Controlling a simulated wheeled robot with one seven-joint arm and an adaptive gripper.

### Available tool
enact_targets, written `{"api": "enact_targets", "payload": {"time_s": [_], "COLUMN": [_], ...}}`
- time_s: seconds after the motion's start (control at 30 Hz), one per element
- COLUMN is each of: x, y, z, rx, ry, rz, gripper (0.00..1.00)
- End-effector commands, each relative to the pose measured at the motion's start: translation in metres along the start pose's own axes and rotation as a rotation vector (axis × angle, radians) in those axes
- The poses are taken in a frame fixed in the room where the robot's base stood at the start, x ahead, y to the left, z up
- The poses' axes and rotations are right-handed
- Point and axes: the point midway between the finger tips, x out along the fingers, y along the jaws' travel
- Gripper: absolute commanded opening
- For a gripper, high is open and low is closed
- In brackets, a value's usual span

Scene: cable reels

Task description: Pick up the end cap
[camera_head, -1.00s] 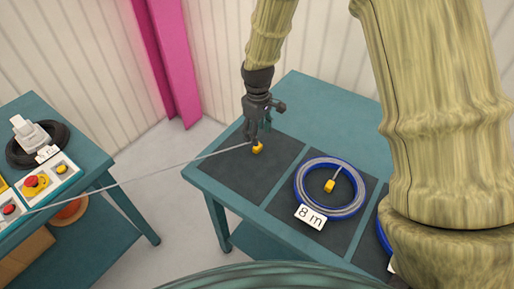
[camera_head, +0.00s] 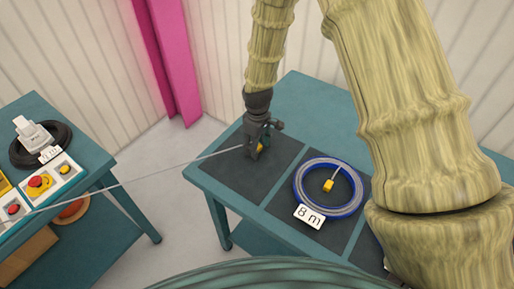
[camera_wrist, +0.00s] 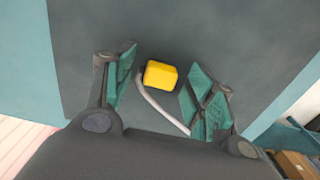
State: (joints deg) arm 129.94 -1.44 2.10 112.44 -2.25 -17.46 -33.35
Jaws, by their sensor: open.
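The end cap (camera_wrist: 160,75) is a small yellow block on the end of a grey cable (camera_wrist: 163,112). It is over the left dark mat (camera_head: 230,176) of the teal table. In the wrist view it lies between the two teal finger pads of my gripper (camera_wrist: 158,88), a little toward the fingertips, with a gap on the pad sides. In the head view my gripper (camera_head: 255,155) points down at the mat and partly hides the end cap (camera_head: 261,148). My gripper is open.
A blue-rimmed reel (camera_head: 326,188) marked 8 m, with its own yellow cap (camera_head: 328,185), lies on the mat to the right. The grey cable (camera_head: 150,178) spans the gap to the left table (camera_head: 95,160), which has a button box (camera_head: 40,185) and a black reel (camera_head: 62,135).

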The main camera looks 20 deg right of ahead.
Motion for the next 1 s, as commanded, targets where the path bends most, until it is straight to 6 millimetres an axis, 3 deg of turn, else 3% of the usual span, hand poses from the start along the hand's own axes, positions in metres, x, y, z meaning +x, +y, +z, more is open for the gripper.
{"api": "enact_targets", "payload": {"time_s": [0.13,0.3,0.4,0.77,1.0], "x": [0.0,0.0,0.0,-0.002,-0.018], "y": [0.0,0.0,0.0,0.0,0.0], "z": [0.0,0.0,0.0,0.0,-0.001], "rx": [0.0,0.0,0.0,0.0,0.0], "ry": [0.0,0.0,0.0,0.0,0.002], "rz": [0.0,0.0,0.0,0.0,0.001], "gripper": [0.55,0.24,0.12,0.12,0.12]}}
